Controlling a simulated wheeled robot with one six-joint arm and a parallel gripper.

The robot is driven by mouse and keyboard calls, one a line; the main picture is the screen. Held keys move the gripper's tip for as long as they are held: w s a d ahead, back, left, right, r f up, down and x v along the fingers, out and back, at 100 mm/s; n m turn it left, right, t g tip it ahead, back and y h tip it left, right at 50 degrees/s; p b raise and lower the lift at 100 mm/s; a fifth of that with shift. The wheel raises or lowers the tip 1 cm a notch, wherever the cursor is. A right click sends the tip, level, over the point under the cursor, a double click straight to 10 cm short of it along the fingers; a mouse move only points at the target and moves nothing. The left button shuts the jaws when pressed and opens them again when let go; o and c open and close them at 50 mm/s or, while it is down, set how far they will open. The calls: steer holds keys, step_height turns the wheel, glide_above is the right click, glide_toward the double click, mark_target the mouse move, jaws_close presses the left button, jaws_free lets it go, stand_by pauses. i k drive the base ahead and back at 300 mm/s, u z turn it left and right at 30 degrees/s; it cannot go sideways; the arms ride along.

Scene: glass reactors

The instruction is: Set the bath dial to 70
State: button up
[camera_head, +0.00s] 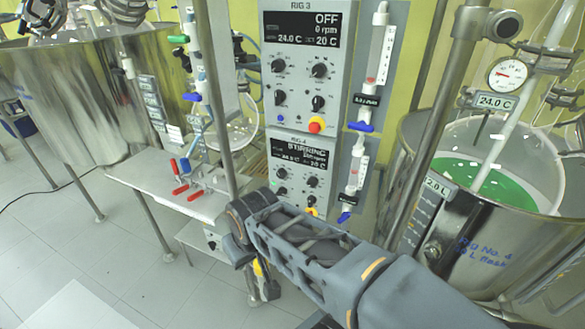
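The upper control panel (299,85), marked RIG 3, shows OFF, 0 rpm, 24.0 C and set 20 C on its display. It has several black dials, including an upper left dial (278,65) and an upper right dial (320,70). The lower panel (297,157), marked RIG 4, shows STIRRING, with 24.0 C and set 20 C. Its upper right dial (312,181) and upper left dial (283,172) are visible. The dial labels are too small to read.
A larger steel vessel (85,95) stands at left. A white bench (165,180) holds red-handled clamps (186,190).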

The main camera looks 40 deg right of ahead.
mark_target(312, 182)
steer(key=u, duration=1)
steer(key=k, duration=0.45)
steer(key=z, duration=0.5)
